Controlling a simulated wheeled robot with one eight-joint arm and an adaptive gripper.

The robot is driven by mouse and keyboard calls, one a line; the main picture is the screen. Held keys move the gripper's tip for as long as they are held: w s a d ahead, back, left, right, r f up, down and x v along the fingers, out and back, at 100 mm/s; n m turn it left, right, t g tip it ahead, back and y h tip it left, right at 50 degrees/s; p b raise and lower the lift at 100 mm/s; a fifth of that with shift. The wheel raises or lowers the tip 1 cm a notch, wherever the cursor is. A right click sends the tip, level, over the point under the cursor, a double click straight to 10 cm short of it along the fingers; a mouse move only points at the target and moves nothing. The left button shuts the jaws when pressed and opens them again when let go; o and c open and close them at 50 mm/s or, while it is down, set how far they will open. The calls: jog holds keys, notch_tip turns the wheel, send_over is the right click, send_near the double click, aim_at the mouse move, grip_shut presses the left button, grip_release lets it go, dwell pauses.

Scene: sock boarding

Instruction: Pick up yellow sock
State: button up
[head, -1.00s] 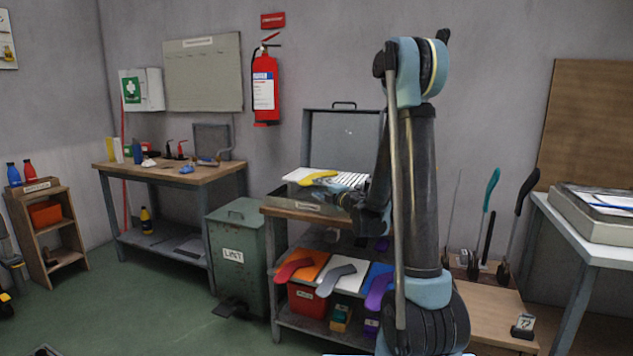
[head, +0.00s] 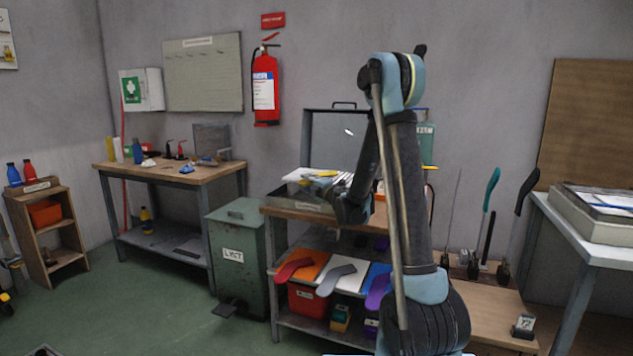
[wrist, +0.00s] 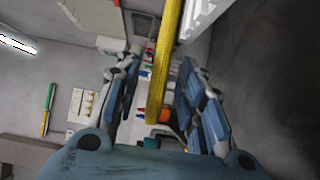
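The yellow sock (head: 323,173) lies on a pale slatted board on top of the bench in the head view. My gripper (head: 318,185) is right at the sock, low over the board, and hides part of it. In the wrist view the sock (wrist: 163,70) shows as a thin yellow strip, seen edge-on, between the two fingers of my gripper (wrist: 160,62). The fingers stand apart with gaps on both sides of the strip, so the gripper is open and does not appear to touch the sock.
Red, grey and purple socks lie on coloured boards below; the grey sock (head: 335,279) is in the middle. A green bin (head: 232,265) stands left.

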jog(key=shift+c, duration=0.2)
grip_shut()
jog(key=shift+r, duration=0.15)
